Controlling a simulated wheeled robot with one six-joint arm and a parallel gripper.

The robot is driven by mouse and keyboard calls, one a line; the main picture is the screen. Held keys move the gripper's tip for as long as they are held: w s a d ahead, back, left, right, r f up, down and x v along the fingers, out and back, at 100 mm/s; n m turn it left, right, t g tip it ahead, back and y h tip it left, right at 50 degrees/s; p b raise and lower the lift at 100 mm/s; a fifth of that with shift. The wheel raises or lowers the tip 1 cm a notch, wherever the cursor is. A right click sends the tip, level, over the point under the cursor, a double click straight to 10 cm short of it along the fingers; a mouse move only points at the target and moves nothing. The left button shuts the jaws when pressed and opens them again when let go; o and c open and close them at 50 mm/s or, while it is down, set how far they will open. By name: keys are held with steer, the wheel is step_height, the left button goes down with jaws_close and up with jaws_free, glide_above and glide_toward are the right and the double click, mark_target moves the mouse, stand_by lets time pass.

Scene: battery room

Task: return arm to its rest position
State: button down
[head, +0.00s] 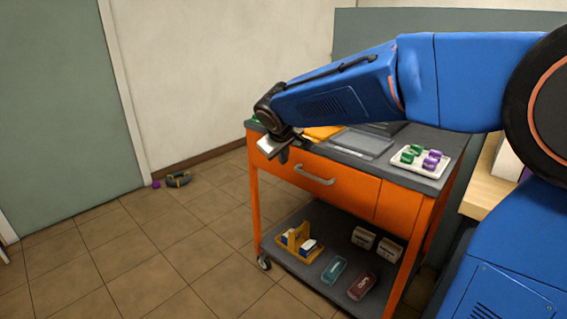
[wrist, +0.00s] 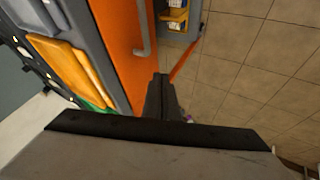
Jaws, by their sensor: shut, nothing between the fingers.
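My blue arm reaches from the right across the upper part of the head view. My gripper (head: 281,157) hangs at its far end, in front of the left end of the orange cart's drawer front. In the wrist view my gripper (wrist: 162,80) shows its dark fingers together, with nothing between them. The orange cart (head: 345,188) stands below and behind the arm. Part of the cart top is hidden by the arm.
A white tray (head: 431,170) with green and purple pieces sits on the cart top. The lower shelf (head: 303,262) holds several boxes and cases. A dark object (head: 179,180) and a purple ball (head: 156,184) lie on the floor by the wall.

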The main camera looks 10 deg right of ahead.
steer(key=s+d+m, duration=0.2)
steer(key=s+d, duration=0.5)
steer(key=s, duration=0.4)
steer(key=s+d+f+m, duration=0.1)
steer(key=s+f, duration=0.1)
steer(key=s, duration=0.6)
steer(key=s+d+f+m+g+y, duration=0.1)
steer(key=s+d+f, duration=0.1)
steer(key=s, duration=0.7)
steer(key=s+d+f+m+g+y, duration=0.1)
steer(key=s+f, duration=0.3)
steer(key=s, duration=0.5)
steer(key=shift+s+d+m, duration=0.2)
steer(key=shift+d+m, duration=0.2)
steer(key=shift+d, duration=0.2)
